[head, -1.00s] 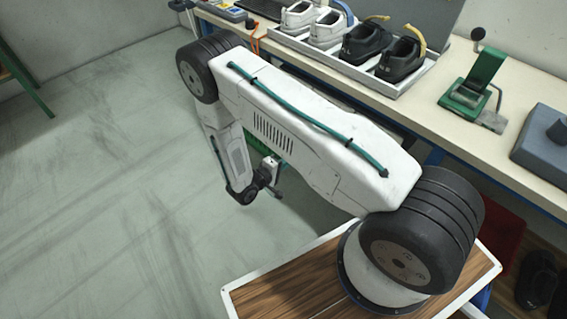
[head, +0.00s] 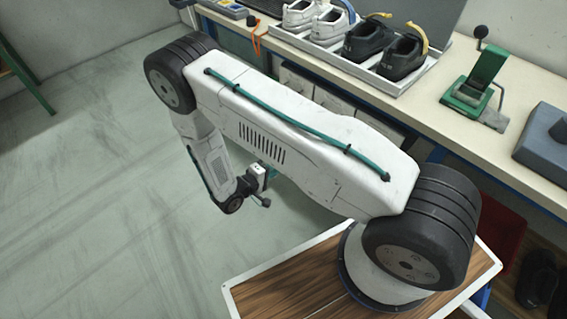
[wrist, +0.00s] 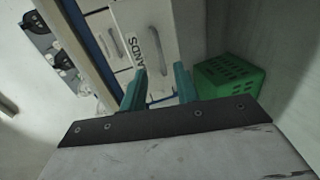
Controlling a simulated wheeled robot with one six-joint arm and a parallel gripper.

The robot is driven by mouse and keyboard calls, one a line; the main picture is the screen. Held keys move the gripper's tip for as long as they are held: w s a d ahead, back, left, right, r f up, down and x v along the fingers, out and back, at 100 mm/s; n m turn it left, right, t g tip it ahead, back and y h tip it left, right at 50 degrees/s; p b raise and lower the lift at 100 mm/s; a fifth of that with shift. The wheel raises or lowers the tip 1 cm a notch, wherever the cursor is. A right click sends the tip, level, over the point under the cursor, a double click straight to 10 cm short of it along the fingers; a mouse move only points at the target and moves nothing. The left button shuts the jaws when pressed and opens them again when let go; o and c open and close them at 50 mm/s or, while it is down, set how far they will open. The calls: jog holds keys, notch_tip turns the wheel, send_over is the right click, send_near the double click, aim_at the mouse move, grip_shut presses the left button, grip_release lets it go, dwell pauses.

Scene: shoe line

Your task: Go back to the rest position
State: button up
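My gripper (wrist: 159,82) shows in the wrist view as two teal fingers standing apart, with nothing between them. It points toward white drawers (wrist: 150,20) with grey handles, one labelled with letters ending in "ANDS". In the head view my arm is folded, its upper link lying across the middle and its forearm hanging down at the left. A little teal of the gripper (head: 271,174) shows below the upper link; the rest is hidden there.
A workbench (head: 460,120) runs along the right. It bears a tray (head: 405,82) with white shoes (head: 328,26) and black shoes (head: 400,58), a green lever press (head: 474,82) and a grey block (head: 545,140). A green crate (wrist: 228,78) stands right of the drawers. Floor (head: 90,180) at left is clear.

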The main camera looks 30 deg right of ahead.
jog(key=shift+s+a+r, duration=0.15)
jog(key=shift+s+a, duration=0.1)
jog(key=shift+a, duration=0.4)
jog(key=s+d+r+m+g+y, duration=0.1)
jog(key=s+r+y, duration=0.4)
jog(key=r, duration=1.1)
jog(key=s+d+r+m+g+y, duration=0.1)
jog(key=s+r+y, duration=0.4)
jog(key=s+r, duration=0.7)
jog(key=s+d+r+m+g+y, duration=0.1)
jog(key=s+r+y, duration=0.3)
jog(key=r, duration=1.5)
jog(key=s, duration=0.4)
jog(key=shift+s+r+y, duration=0.25)
jog(key=shift+r+y, duration=0.15)
